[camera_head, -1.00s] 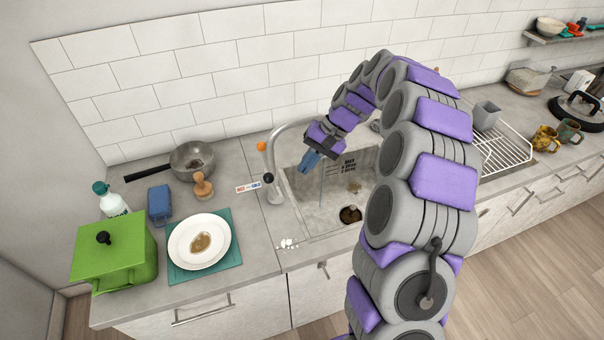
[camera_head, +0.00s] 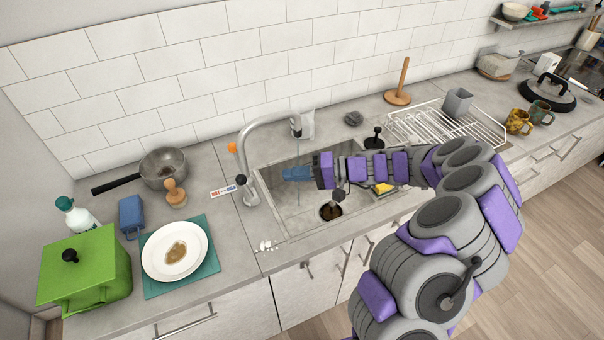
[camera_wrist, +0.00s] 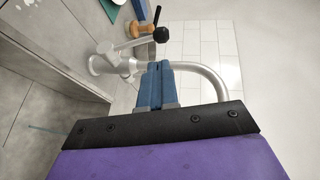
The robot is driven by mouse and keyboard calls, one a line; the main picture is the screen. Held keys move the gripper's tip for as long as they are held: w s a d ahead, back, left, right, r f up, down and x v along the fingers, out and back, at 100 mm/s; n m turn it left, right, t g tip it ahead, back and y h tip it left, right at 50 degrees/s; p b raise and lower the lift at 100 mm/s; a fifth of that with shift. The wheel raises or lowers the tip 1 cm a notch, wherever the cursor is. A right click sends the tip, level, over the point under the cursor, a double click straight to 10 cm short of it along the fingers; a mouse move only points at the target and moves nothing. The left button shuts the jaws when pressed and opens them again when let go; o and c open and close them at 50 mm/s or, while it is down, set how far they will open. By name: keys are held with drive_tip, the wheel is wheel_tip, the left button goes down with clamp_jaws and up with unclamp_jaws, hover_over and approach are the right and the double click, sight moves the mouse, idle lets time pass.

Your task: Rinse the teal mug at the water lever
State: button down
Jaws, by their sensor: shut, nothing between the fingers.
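The teal mug (camera_head: 540,112), with brownish patches, stands on the counter at the far right, beside a yellow patterned mug. My gripper (camera_head: 288,173) is over the sink (camera_head: 268,212), its blue fingers shut, empty and pointing left toward the faucet (camera_head: 250,150). The lever's black knob (camera_head: 242,180) is at the faucet base, left of my fingertips and apart from them. In the wrist view, my shut fingers (camera_wrist: 155,70) point at the faucet, with the black knob (camera_wrist: 161,35) beyond them. A thin bluish streak shows below the spout, perhaps water.
A red-and-blue label (camera_head: 224,190) lies left of the faucet. A plate (camera_head: 175,250), green pot (camera_head: 85,270) and saucepan (camera_head: 165,165) stand farther left. A wire rack (camera_head: 410,125) with a grey cup (camera_head: 457,102) is to the right. My arm spans the sink's right side.

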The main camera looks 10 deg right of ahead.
drive_tip(key=b+x, duration=0.1)
drive_tip(key=x, duration=0.8)
drive_tip(key=shift+a, duration=0.3)
drive_tip(key=shift+a+f+h+b, duration=0.15)
drive_tip(key=shift+a+h+b, duration=0.15)
drive_tip(key=shift+a+b, duration=0.4)
drive_tip(key=shift+w, duration=0.1)
drive_tip(key=r+p+v, duration=0.1)
drive_tip(key=v, duration=1.2)
drive_tip(key=shift+p, duration=0.3)
